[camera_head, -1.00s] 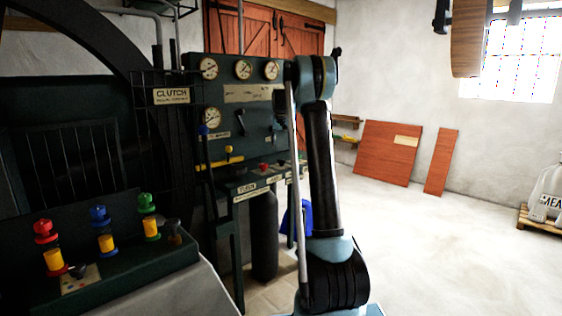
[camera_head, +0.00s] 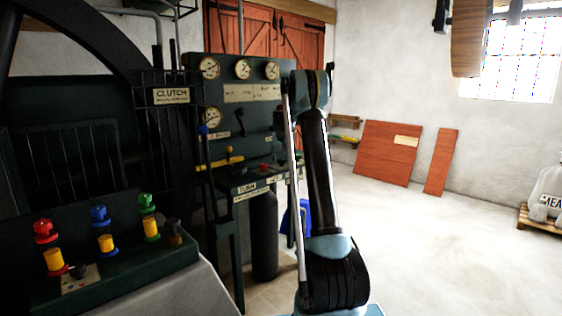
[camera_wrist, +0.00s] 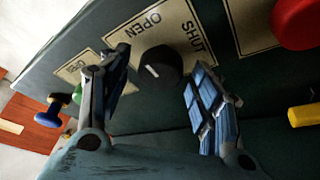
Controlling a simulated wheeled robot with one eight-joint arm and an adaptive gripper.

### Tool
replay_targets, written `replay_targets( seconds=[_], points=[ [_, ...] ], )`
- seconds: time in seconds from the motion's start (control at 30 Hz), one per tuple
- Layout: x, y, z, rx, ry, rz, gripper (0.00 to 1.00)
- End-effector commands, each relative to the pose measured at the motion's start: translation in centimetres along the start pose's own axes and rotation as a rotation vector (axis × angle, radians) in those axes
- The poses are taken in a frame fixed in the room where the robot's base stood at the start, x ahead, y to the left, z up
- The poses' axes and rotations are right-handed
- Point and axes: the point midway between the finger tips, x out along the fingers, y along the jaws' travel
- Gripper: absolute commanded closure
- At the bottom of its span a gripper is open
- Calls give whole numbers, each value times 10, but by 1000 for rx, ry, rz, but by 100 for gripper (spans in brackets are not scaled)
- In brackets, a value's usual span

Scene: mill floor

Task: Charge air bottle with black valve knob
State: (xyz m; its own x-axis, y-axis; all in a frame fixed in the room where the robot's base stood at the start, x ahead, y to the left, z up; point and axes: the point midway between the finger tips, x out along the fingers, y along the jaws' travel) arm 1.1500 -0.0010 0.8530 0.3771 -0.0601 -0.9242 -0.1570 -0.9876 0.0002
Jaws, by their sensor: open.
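My gripper (camera_wrist: 161,75) is open, with one finger on each side of the knob. A gap shows between the knob and each finger; I cannot tell how deep the fingertips reach. The black air bottle (camera_head: 264,236) stands upright under the gauge panel in the head view. My gripper is hidden behind my arm in the head view.
A large red knob (camera_wrist: 298,20) and a yellow part (camera_wrist: 304,114) lie right of my gripper. A blue knob (camera_wrist: 57,103) is at left. Round gauges (camera_head: 242,69) top the panel. A lever bank (camera_head: 120,262) stands at front left.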

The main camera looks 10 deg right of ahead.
Motion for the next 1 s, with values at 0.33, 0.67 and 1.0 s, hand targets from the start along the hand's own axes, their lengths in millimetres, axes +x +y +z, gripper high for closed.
replay_targets(
  seconds=[0.33,0.67,1.0],
  points=[
    [0,0,0,0,0,0,85],
    [0,0,0,45,0,20,85],
    [0,-3,0,264,1,111,85]
  ],
)
